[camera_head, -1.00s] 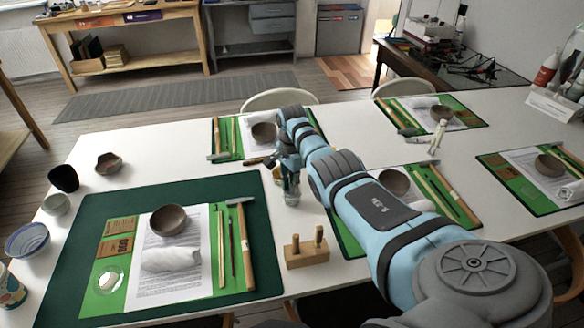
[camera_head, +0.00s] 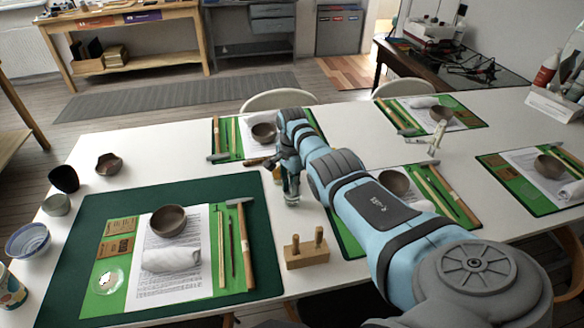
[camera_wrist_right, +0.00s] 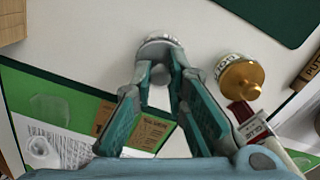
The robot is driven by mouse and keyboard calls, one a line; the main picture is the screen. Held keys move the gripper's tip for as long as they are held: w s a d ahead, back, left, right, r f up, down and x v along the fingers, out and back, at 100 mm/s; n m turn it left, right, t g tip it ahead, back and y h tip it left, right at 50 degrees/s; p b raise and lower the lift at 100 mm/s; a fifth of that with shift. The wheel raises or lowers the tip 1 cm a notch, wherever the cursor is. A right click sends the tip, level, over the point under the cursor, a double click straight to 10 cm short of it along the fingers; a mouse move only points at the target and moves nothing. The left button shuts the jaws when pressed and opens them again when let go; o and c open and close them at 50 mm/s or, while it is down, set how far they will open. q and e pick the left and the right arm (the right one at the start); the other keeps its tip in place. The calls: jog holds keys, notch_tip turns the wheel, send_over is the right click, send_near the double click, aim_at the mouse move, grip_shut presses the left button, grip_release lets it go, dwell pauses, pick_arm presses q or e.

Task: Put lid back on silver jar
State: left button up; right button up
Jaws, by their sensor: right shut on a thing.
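My right gripper (camera_head: 291,168) points down over the white table, right of the dark green mat. In the right wrist view my right gripper (camera_wrist_right: 162,75) is shut on a small grey piece, which looks like the knob of the silver lid (camera_wrist_right: 160,72). A round, pale silver-and-white form, seemingly the silver jar (camera_wrist_right: 160,42), shows just beyond the fingertips. The fingers hide whether lid and jar touch. My left gripper is not in view.
A gold-lidded jar (camera_wrist_right: 240,76) stands close beside the fingers in the wrist view. A wooden block with pegs (camera_head: 306,250) stands in front of the gripper. The dark green mat (camera_head: 235,185), with bowl and tools, lies left. Another green place mat lies right, under my arm.

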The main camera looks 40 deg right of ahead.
dwell(0.3)
jog(key=o, duration=0.8)
jog(key=shift+o, duration=0.6)
jog(key=o, duration=0.4)
jog(key=shift+c, duration=0.2)
jog(key=shift+r, duration=0.1)
notch_tip(320, 180, up, 7)
jog(key=p, duration=0.7)
jog(key=shift+p, duration=0.3)
grip_shut()
